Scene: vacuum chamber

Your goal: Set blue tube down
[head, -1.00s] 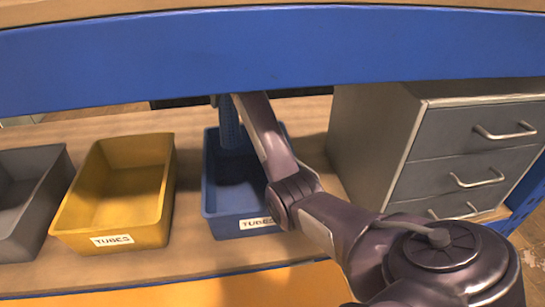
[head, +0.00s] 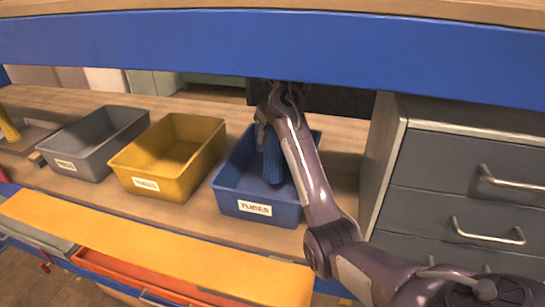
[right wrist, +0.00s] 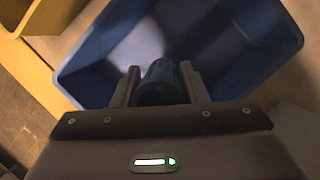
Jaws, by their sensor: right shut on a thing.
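The blue tube (head: 272,163) is ribbed and hangs roughly upright within the outline of the blue bin labelled TUBES (head: 232,197). My right gripper (head: 266,128) is shut on its upper part. In the right wrist view the tube (right wrist: 160,82) shows end-on between the two fingers of my right gripper (right wrist: 160,90), with the blue bin (right wrist: 85,75) around and below it. I cannot tell whether the tube's lower end touches the bin floor. My forearm hides the bin's right part in the head view. My left gripper is not in view.
A yellow bin (head: 150,184) and a grey bin (head: 70,165) stand left of the blue bin on the wooden shelf. A grey drawer cabinet (head: 455,190) stands close on the right. A blue beam (head: 200,45) runs above. A yellow ribbed thing (head: 8,125) lies far left.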

